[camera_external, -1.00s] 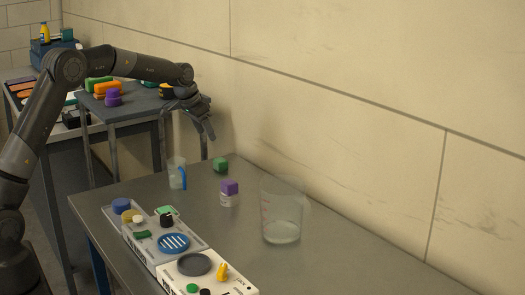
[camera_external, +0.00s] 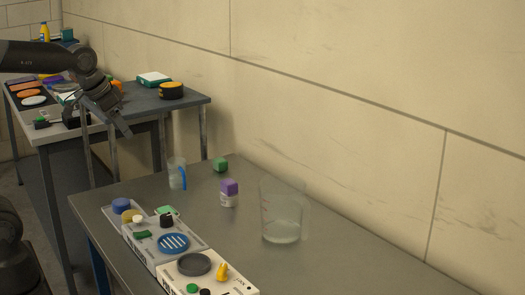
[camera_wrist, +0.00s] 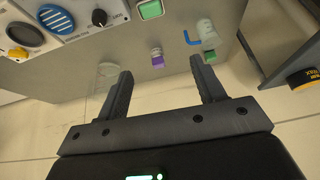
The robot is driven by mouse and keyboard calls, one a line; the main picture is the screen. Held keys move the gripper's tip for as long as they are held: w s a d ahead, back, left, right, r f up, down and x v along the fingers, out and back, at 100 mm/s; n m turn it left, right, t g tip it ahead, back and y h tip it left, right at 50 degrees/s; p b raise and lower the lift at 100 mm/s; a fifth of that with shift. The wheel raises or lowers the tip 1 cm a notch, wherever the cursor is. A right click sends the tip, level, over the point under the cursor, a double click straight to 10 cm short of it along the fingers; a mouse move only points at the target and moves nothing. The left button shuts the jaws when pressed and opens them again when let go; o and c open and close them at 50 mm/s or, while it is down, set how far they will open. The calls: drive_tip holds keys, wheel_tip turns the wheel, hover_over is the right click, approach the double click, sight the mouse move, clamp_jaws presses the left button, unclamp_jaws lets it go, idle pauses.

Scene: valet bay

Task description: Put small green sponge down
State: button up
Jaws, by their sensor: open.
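A small green block (camera_external: 220,164), which looks like the sponge, rests on the far end of the grey front table (camera_external: 330,262), near the wall. In the wrist view a bit of green (camera_wrist: 210,57) shows beside the clear jug, partly hidden. My gripper (camera_external: 122,124) is up at the left, in front of the back tables and well apart from the block. In the wrist view my gripper (camera_wrist: 161,68) has its two fingers spread with nothing held between them.
A clear jug with a blue handle (camera_external: 177,175), a purple-capped bottle (camera_external: 229,193) and a large clear beaker (camera_external: 282,222) stand near the block. Control panels (camera_external: 160,246) fill the table's left front. A black-and-yellow tin (camera_external: 171,90) sits on a back table.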

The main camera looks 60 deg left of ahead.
drive_tip(key=s+d+f, duration=0.1)
drive_tip(key=s+f, duration=0.1)
drive_tip(key=s, duration=0.4)
drive_tip(key=s+d+f, duration=0.1)
drive_tip(key=s+f, duration=0.2)
drive_tip(key=s, duration=0.4)
drive_tip(key=shift+d, duration=0.15)
idle(0.5)
